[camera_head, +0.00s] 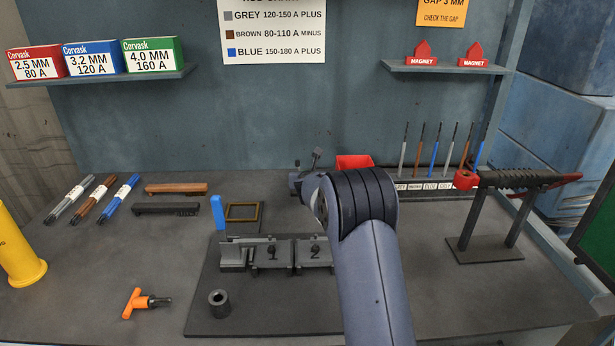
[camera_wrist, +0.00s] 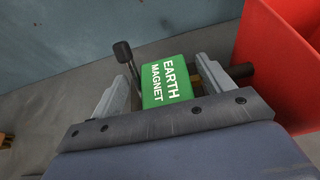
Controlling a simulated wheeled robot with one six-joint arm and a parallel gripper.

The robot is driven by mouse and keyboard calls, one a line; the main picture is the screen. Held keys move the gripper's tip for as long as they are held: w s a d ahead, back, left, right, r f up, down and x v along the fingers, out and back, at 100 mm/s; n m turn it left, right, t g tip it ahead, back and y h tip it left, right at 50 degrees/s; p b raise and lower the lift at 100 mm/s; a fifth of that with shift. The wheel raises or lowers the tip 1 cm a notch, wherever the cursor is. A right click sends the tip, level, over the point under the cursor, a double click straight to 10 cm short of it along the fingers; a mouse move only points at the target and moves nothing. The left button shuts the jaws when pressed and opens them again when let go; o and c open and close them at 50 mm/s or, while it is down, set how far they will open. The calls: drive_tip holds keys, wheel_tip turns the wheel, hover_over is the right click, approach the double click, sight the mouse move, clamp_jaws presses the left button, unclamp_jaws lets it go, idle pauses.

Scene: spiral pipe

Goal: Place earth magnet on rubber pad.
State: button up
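The earth magnet, a green block with white lettering (camera_wrist: 166,82), lies between the two fingers of my gripper (camera_wrist: 165,88) in the wrist view. The fingers stand on either side of it, with a gap visible at the left finger, so it does not look clamped. In the head view my own arm hides the magnet and most of my gripper. I cannot tell which is the pad.
A red bin (camera_wrist: 285,75) stands close to the right finger; it also shows in the head view (camera_head: 354,161). A black-knobbed lever (camera_wrist: 123,53) rises near the left finger. A pipe stand (camera_head: 485,249) stands right.

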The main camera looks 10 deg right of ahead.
drive_tip(key=shift+r, duration=0.2)
drive_tip(key=shift+s+a, duration=0.1)
drive_tip(key=shift+s, duration=0.25)
drive_tip(key=b+v, duration=0.3)
drive_tip(key=v, duration=0.8)
drive_tip(key=shift+r, duration=0.15)
drive_tip(key=shift+s, duration=0.1)
